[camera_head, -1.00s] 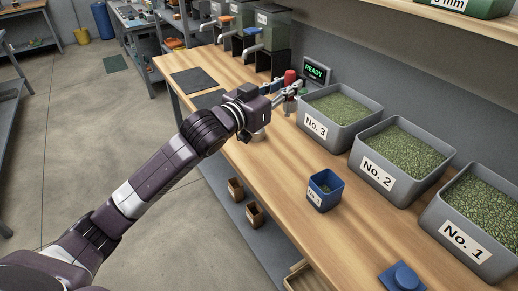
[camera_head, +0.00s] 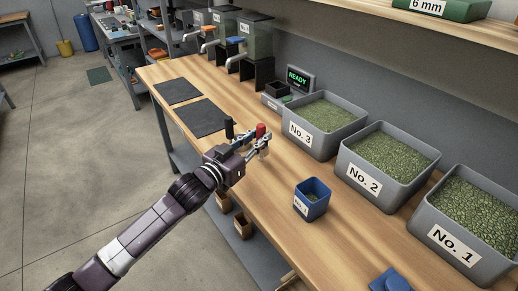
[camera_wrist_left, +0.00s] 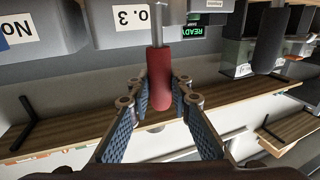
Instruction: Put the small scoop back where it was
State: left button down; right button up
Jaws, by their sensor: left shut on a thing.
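The small scoop has a red handle (camera_head: 261,130) on a metal stem; the handle also shows in the left wrist view (camera_wrist_left: 159,80). My left gripper (camera_head: 258,145) is shut on this handle, with a finger on each side of it. The scoop is over the bench, on the near side of bin No. 3. Its bowl is not clear in either view. A dark upright handle (camera_head: 228,128) stands just left of the gripper, and a dark handle also shows in the left wrist view (camera_wrist_left: 270,40). What holds it is hidden behind my gripper. My right gripper is not in view.
Grey bins No. 3 (camera_head: 306,139), No. 2 (camera_head: 362,184) and No. 1 (camera_head: 452,243) hold green beans along the wall. A small blue box (camera_head: 312,203) stands before them. A READY display (camera_head: 298,78) is behind. Dark mats (camera_head: 204,118) lie at left. The wooden bench (camera_head: 345,235) is clear between.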

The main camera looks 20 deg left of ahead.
pick_arm(q)
notch_tip(320, 180, down, 4)
jog(key=shift+r, duration=0.15)
jog(key=shift+f, duration=0.25)
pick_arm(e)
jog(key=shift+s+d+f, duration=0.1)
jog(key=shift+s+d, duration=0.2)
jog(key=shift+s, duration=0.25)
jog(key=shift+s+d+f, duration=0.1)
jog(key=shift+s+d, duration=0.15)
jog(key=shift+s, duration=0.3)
pick_arm(q)
jog(key=shift+f, duration=0.1)
jog(key=c, duration=1.8)
grip_release()
jog(key=shift+o, duration=0.2)
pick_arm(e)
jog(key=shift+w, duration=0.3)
